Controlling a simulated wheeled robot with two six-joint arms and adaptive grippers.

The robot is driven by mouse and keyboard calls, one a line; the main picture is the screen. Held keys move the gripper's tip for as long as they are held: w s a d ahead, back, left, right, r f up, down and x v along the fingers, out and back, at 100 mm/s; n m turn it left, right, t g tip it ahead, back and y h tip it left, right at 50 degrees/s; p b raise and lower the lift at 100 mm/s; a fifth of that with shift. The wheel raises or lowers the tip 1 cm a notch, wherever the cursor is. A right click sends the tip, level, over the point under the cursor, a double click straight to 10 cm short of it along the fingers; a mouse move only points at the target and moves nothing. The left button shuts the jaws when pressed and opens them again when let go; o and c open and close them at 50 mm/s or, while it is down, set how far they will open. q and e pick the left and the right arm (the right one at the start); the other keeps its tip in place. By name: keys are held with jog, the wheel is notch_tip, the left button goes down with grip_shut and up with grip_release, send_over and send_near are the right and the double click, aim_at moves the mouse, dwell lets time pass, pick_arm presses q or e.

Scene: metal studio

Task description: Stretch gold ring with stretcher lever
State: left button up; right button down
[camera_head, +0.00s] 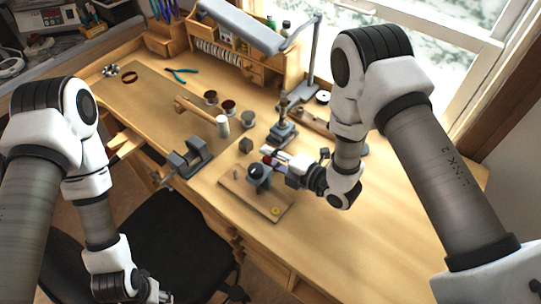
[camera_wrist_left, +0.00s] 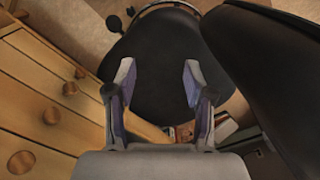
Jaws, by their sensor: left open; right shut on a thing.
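The gold ring (camera_head: 275,211) is a small yellow ring lying near the front right corner of a wooden board (camera_head: 245,203). The ring stretcher (camera_head: 259,177) is a dark blue-grey device standing on that board, behind and left of the ring. My right gripper (camera_head: 270,161) is shut at the top of the stretcher, at a small red part that looks like the lever's end; its fingers hide most of it.
A grey vise (camera_head: 190,158) sits on the bench's front edge, with a mallet (camera_head: 203,113) behind it. A dark stand (camera_head: 283,133) and small cups (camera_head: 229,107) stand behind the board. The black chair (camera_head: 165,235) is in front. The bench right of the board is clear.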

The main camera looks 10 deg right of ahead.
jog(key=shift+r, duration=0.15)
jog(key=shift+w+d+r+m+g+y, duration=0.1)
jog(key=shift+w+r+m+g+y, duration=0.05)
jog(key=shift+r+m, duration=0.4)
jog(key=shift+w+d+r+m+g+y, duration=0.1)
jog(key=shift+r+m+g+y, duration=0.05)
jog(key=shift+r+m, duration=0.4)
jog(key=r+m, duration=0.1)
jog(key=r, duration=0.1)
jog(key=w+d+r+m, duration=0.1)
jog(key=shift+m+g+y, duration=0.3)
jog(key=shift+w+d+r+m+y+b, duration=0.2)
jog(key=shift+w+d+r+m, duration=0.2)
jog(key=shift+r+m, duration=0.2)
jog(key=shift+w+d+r+m+y+b, duration=0.2)
jog(key=shift+w+d+r+m, duration=0.15)
jog(key=shift+r+m, duration=0.2)
jog(key=shift+w+d+r, duration=0.4)
jog(key=shift+d+r, duration=0.05)
jog(key=c, duration=1.3)
grip_release()
jog(key=shift+o, duration=0.3)
jog(key=shift+a, duration=0.1)
